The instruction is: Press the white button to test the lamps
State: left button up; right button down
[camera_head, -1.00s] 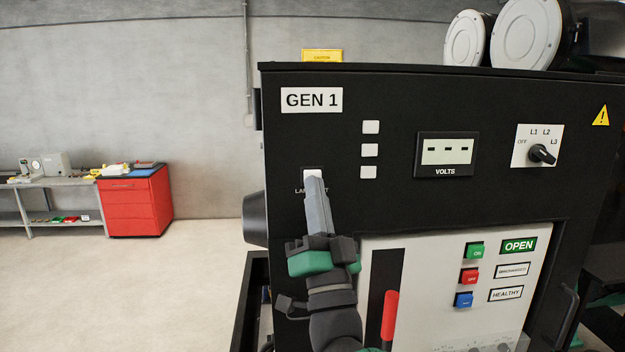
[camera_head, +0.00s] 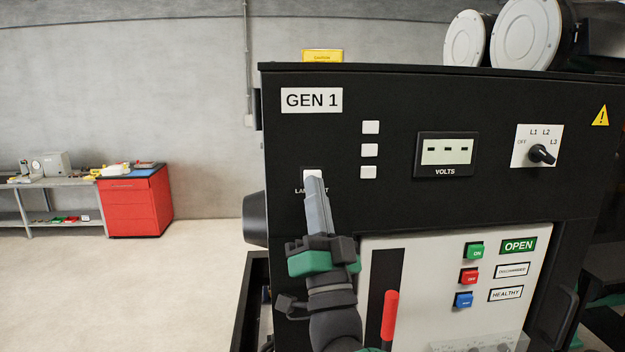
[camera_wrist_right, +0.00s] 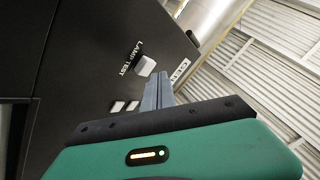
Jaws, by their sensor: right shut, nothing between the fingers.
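The white lamp test button (camera_head: 312,173) is on the black GEN 1 panel, below the name plate and at the left of the three lamps. It also shows in the right wrist view (camera_wrist_right: 146,66), beside the "LAMP TEST" lettering. My right gripper (camera_head: 315,182) is shut and empty, its fingertips at the button's lower edge in the head view. I cannot tell whether they touch it. The lamps (camera_head: 370,150) are a column of three pale squares, with no clear glow. The fingers hide part of the label. My left gripper is not in view.
A volts meter (camera_head: 446,150) and a rotary selector (camera_head: 539,147) are to the right. Below is a white breaker panel with a red handle (camera_head: 389,315) and green, red and blue buttons (camera_head: 464,299). A red cabinet (camera_head: 135,205) stands far left, with open floor before it.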

jog(key=shift+w+b, duration=0.35)
jog(key=shift+b, duration=0.05)
jog(key=shift+w+r, duration=0.1)
jog(key=shift+w, duration=0.35)
dwell(1.0)
jog(key=shift+b, duration=0.35)
jog(key=shift+s+b, duration=0.75)
jog(key=shift+s, duration=0.15)
